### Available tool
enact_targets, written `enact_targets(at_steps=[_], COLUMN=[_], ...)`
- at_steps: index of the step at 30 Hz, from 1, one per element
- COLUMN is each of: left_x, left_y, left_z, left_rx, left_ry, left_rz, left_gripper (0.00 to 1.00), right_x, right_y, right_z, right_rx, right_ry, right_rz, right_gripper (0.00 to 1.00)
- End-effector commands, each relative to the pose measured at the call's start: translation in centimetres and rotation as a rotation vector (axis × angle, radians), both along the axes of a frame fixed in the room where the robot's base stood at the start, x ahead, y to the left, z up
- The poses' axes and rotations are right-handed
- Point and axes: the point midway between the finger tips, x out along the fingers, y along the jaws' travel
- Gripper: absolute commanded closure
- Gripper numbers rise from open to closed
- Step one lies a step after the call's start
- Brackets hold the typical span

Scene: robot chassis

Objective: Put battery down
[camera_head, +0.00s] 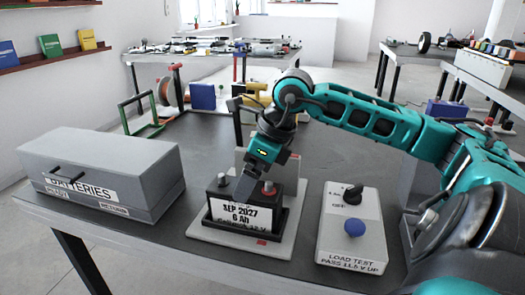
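My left gripper is not in view.
A grey box marked "BATTERIES" (105,165) stands on the left of the table (165,236). A load tester (340,240) with a black switch and a blue knob stands right of the base plate. A blue box (202,96) and a green frame (140,110) stand behind.

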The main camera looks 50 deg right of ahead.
Motion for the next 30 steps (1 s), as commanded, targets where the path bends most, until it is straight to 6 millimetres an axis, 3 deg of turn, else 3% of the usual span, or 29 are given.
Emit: enact_targets(at_steps=[2, 13, 30], left_x=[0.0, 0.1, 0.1], left_y=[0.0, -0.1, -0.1], left_z=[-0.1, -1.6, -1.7], left_rx=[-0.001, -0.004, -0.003], left_ry=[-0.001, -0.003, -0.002], left_rz=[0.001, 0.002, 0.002], left_gripper=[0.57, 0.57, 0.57], right_x=[-0.7, -2.3, -2.7], right_y=[-0.4, -1.2, -1.3], right_z=[1.7, 6.4, 7.2], right_rx=[-0.007, 0.000, 0.000], right_ry=[0.001, -0.002, 0.001], right_rz=[0.000, -0.001, 0.000], right_gripper=[0.01, 0.01, 0.01])
